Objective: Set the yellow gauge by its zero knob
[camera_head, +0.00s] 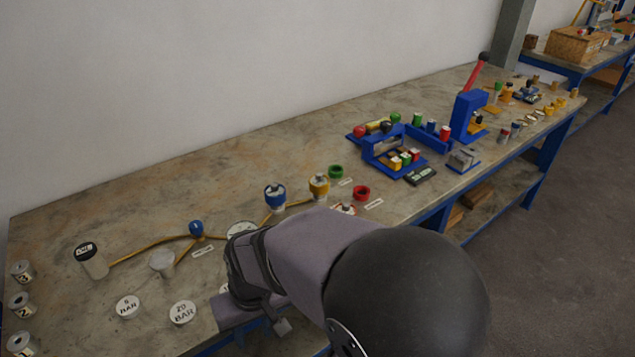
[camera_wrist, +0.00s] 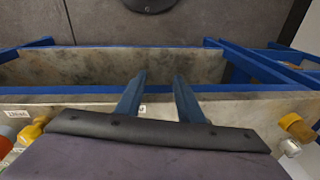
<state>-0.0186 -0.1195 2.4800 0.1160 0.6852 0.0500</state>
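In the head view a yellow-bodied vessel (camera_head: 319,186) with a pale top stands upright on the bench beside a blue one (camera_head: 275,196). A round white dial (camera_head: 241,230) shows just behind my arm, partly covered by it. I cannot tell which piece is the yellow gauge, and no zero knob can be made out. In the wrist view my gripper (camera_wrist: 159,80) has two blue fingers apart with nothing between them. It points past the bench's front edge. A yellow part (camera_wrist: 32,130) lies at the lower left there, well away from the fingers.
White discs marked 6 BAR (camera_head: 128,307) and 20 BAR (camera_head: 183,312) lie at the front left. Numbered cans (camera_head: 20,302) stand at the left edge. A yellow hose (camera_head: 140,248) crosses the bench.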

